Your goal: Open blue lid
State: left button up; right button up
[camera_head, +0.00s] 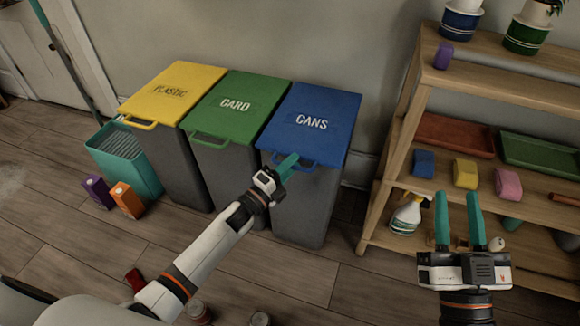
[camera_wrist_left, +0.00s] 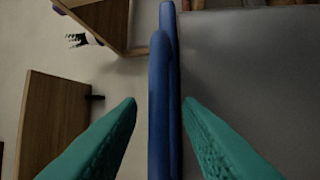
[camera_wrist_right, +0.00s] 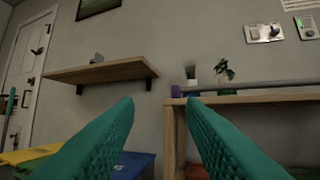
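The blue lid (camera_head: 315,115) marked CANS lies flat and closed on the rightmost grey bin (camera_head: 305,200), with a loop handle (camera_head: 296,162) at its front edge. My left gripper (camera_head: 287,166) is at this handle. In the left wrist view, the blue lid edge and handle (camera_wrist_left: 164,90) run between the two open teal fingers (camera_wrist_left: 160,103), with gaps on both sides. My right gripper (camera_head: 460,220) is open and empty in front of the wooden shelf, far from the lid. It also shows open in the right wrist view (camera_wrist_right: 160,103).
Bins with a green lid (camera_head: 235,105) and a yellow lid (camera_head: 170,92) stand left of the blue one. A teal bucket (camera_head: 125,160) and small cartons stand at far left. The wooden shelf (camera_head: 400,130) and a spray bottle (camera_head: 407,214) are at right.

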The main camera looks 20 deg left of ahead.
pick_arm(q)
jog(key=shift+c, duration=0.5)
grip_shut()
